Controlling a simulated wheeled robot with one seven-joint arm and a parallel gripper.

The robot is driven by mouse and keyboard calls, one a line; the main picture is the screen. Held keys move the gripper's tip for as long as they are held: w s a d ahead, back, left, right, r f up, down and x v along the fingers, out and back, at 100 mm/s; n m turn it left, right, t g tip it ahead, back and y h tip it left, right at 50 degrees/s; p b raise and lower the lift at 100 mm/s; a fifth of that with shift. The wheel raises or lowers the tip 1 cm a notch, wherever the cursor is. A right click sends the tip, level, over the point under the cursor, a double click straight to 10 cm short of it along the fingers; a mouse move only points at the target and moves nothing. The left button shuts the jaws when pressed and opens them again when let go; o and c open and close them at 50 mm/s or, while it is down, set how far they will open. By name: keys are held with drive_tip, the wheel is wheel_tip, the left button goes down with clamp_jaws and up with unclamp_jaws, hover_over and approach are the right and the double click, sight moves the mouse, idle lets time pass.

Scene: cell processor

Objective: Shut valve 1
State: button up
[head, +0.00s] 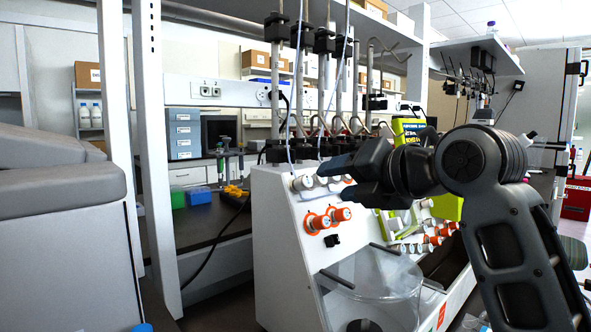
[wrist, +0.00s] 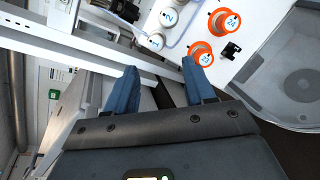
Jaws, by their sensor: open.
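Valve 1 is a small white knob marked "1" (wrist: 156,42) on the white cell processor panel. In the head view it appears to be the leftmost white knob (head: 303,182) in the upper row. My gripper (wrist: 159,68) is open and empty, with its two blue-lit fingers apart. In the wrist view valve 1 lies just past the fingertips, roughly midway between them, and no finger appears to touch it. In the head view my gripper (head: 333,181) is in front of the panel, right of valve 1, hiding part of the knob row.
A white knob marked "2" (wrist: 168,16) sits beside valve 1. Two orange knobs (head: 316,222) (head: 340,213) are just below. A clear round vessel (head: 375,285) stands lower on the machine. Vertical rods and tubes (head: 318,80) rise above the panel. A white post (head: 152,130) stands left.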

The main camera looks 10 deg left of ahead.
sight(308, 183)
drive_tip(key=shift+r+p+x, duration=0.15)
drive_tip(key=shift+p+x, duration=0.15)
drive_tip(key=shift+x, duration=1.8)
drive_tip(key=shift+r+p+x, duration=0.15)
drive_tip(key=shift+p+x, duration=0.1)
drive_tip(key=shift+x, duration=1.85)
drive_tip(key=shift+a, duration=0.15)
clamp_jaws()
